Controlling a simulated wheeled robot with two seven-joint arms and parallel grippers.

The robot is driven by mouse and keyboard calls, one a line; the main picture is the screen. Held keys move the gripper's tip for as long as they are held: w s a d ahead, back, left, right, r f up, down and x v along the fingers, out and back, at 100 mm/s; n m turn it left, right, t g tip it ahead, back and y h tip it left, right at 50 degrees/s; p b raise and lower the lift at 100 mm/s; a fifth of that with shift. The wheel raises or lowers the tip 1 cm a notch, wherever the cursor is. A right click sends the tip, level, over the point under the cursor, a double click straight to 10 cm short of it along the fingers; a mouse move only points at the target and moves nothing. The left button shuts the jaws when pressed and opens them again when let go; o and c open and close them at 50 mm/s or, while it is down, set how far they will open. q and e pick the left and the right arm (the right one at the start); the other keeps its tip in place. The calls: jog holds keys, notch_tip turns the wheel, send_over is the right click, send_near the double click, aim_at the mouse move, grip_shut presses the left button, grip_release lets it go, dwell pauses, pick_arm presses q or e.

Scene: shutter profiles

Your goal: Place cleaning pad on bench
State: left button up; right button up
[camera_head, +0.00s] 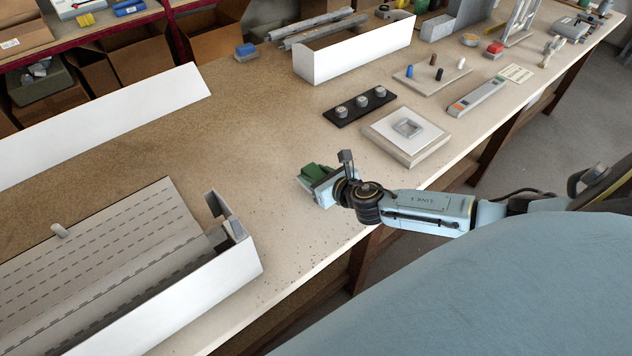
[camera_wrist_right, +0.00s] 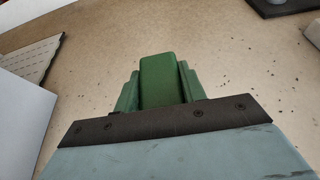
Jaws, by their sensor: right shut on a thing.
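The cleaning pad, a green block (camera_head: 313,171), is held by my right gripper (camera_head: 318,178) over the front part of the bench (camera_head: 240,135). In the right wrist view the green pad (camera_wrist_right: 161,80) sits between the two fingers, with the speckled bench top (camera_wrist_right: 230,50) below it. I cannot tell whether the pad touches the bench. My right arm reaches in from the right. My left gripper does not show.
A long white shutter profile box (camera_head: 190,305) lies at the lower left. A black strip with knobs (camera_head: 360,107) and a square white-topped block (camera_head: 408,136) stand right of the gripper. A white box (camera_head: 355,55) stands behind.

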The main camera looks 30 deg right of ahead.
jog(key=shift+f, duration=0.75)
jog(key=shift+f+b, duration=0.2)
jog(key=shift+b, duration=0.1)
jog(key=o, duration=1)
jog(key=shift+r, duration=0.1)
jog(key=shift+r, duration=0.2)
jog(key=p+v, duration=0.1)
jog(key=v, duration=1.1)
jog(key=shift+f, duration=0.1)
